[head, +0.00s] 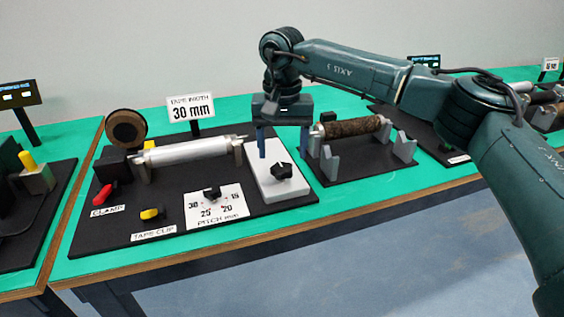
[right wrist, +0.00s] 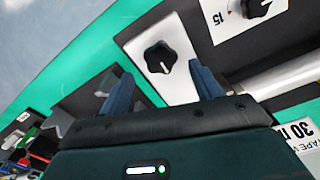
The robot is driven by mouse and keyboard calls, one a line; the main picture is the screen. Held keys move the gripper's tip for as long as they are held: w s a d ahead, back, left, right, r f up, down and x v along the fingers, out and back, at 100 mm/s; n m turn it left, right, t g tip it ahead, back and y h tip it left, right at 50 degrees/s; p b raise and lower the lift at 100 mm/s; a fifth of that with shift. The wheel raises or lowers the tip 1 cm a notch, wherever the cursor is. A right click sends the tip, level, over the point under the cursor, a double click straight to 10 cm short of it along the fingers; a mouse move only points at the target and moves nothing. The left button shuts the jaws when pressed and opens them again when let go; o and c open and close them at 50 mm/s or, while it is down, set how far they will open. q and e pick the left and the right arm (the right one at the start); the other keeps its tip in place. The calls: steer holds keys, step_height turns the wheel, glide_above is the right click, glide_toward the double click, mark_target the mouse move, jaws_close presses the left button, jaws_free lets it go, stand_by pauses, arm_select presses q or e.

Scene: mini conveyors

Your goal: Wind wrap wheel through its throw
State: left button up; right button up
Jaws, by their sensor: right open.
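A black lobed knob (head: 281,171), which looks like the wrap wheel, sits on a white plate (head: 266,190) at the right end of a dark base board. A white line marks the knob in the right wrist view (right wrist: 160,57). My right gripper (head: 283,150) is open, with its blue fingers pointing down above the knob and apart from it. In the right wrist view, the knob shows between and beyond the open fingertips (right wrist: 161,76). Nothing is between the fingers. My left gripper is not in view.
A silver roller (head: 190,151) with a brown disc (head: 126,128) lies left of the plate. A pitch dial (head: 211,193), a yellow tape clip knob (head: 150,213) and a red clamp handle (head: 103,194) are nearby. A brown roller (head: 350,127) on grey stands (head: 329,164) is to the right.

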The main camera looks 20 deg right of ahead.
mark_target(282, 167)
steer(key=shift+f, duration=1.85)
steer(key=shift+c, duration=0.4)
steer(key=c, duration=0.9)
